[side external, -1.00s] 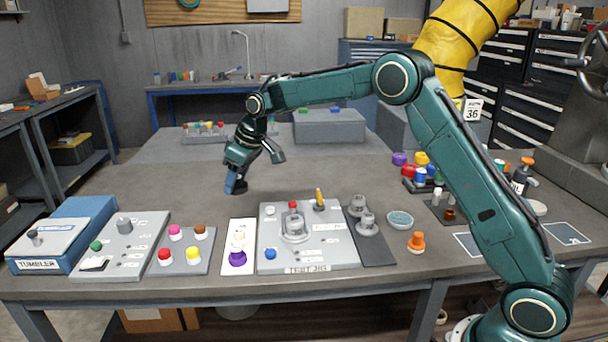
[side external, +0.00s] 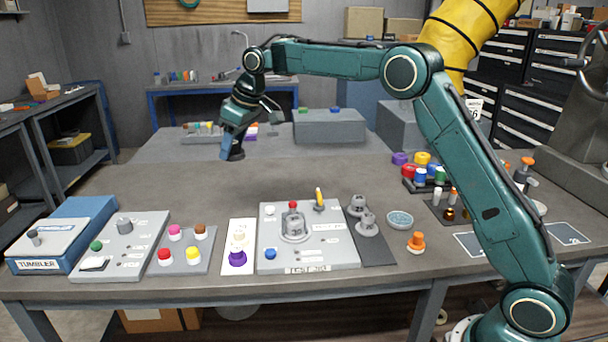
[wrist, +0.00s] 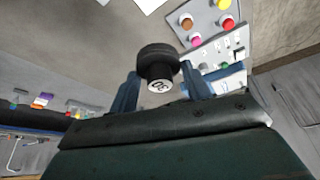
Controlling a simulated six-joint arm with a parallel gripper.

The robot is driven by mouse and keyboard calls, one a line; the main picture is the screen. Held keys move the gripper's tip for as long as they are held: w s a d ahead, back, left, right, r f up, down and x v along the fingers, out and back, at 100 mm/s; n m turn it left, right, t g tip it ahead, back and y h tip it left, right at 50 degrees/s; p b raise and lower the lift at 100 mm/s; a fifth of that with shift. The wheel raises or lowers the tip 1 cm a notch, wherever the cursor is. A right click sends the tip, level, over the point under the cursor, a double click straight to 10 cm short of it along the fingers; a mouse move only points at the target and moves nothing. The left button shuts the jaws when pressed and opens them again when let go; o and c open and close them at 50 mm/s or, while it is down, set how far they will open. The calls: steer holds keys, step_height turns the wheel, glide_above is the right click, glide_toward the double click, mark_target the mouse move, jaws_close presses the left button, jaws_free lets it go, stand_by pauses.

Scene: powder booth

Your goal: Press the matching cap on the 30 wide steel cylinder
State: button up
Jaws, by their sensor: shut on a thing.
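My gripper (side external: 232,148) is shut on a black cap (side external: 237,154), held in the air above the back left of the bench. In the wrist view the black cap (wrist: 157,60) sits between the blue fingers, with a wide dark ribbed part and a narrower end whose white face appears to read 30, upside down.
Left of the jig are a white strip with a purple piece (side external: 238,257), a plate of coloured caps (side external: 193,254) and the tumbler box (side external: 45,252). The middle bench is clear.

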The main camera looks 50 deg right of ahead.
steer(key=shift+s+d+f, duration=0.1)
steer(key=shift+s, duration=0.05)
steer(key=shift+s+d+f, duration=0.2)
steer(key=shift+s+d, duration=0.05)
steer(key=shift+s, duration=0.1)
steer(key=s+d+f+n, duration=0.1)
steer(key=s+d+f, duration=0.1)
steer(key=s, duration=0.4)
steer(key=s+d+f+n, duration=0.1)
steer(key=s+d+f, duration=0.1)
steer(key=s+f, duration=0.2)
steer(key=shift+s+d+f+y, duration=0.3)
steer(key=shift+s+y, duration=0.1)
steer(key=shift+s, duration=1.05)
steer(key=shift+f, duration=0.15)
steer(key=shift+f, duration=2.95)
steer(key=shift+f, duration=0.2)
steer(key=o, duration=1.5)
